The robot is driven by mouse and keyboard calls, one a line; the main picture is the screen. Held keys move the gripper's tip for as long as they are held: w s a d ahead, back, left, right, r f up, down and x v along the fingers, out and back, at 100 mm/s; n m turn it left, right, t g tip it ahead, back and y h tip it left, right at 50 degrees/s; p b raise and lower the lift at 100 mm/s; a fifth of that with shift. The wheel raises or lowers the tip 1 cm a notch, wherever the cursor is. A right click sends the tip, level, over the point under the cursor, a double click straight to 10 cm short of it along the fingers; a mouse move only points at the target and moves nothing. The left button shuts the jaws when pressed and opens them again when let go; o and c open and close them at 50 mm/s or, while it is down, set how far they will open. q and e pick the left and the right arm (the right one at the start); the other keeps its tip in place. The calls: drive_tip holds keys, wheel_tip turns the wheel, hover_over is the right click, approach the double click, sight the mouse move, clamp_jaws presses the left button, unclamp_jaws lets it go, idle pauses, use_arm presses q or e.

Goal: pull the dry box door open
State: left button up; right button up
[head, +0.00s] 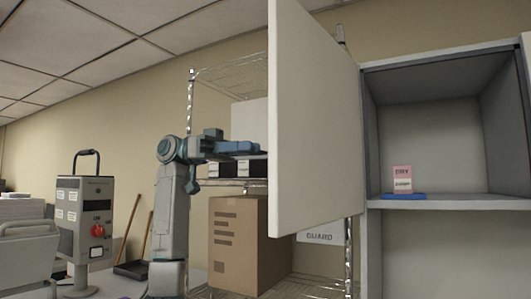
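The dry box door (315,130) is a tall pale panel standing swung open, hinged along its right side at the dry box (430,205). The grey interior of the box is exposed. My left gripper (252,149), blue and grey, is at the left of the door, with its fingers pointing right towards the door's free edge. Its fingertips look close to that edge or partly behind it; I cannot tell whether they touch. No handle is visible, and the finger gap is not clear. My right gripper is not in view.
Inside the box, a pink and white packet (402,179) stands on a blue tray (405,196) on the shelf. Behind the door, a wire rack (190,100) holds a cardboard carton (237,243). A grey machine with a red button (85,225) stands at left.

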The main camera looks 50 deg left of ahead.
use_arm(q)
drive_tip(key=shift+v, duration=1.8)
